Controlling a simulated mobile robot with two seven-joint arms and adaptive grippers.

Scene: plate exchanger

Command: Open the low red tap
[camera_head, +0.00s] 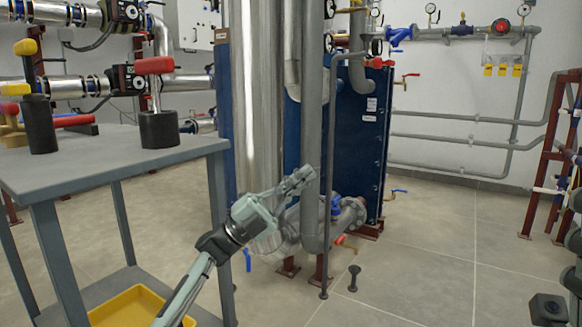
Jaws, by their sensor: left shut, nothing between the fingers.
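The low red tap (341,240) is a small red-orange lever near the floor, under the flanged pipe at the foot of the blue plate exchanger (345,130). My left gripper (306,173) reaches in from the lower left, in front of the grey vertical pipes. It is shut and empty. In the picture its fingertips are above and to the left of the red tap, apart from it. The depth between them is hard to judge.
A grey table (110,160) with mallets stands on the left, with a yellow tray (135,306) below. A blue-handled valve (336,205) sits just above the red tap. A small dark post (353,278) stands on the floor. The tiled floor at right centre is clear.

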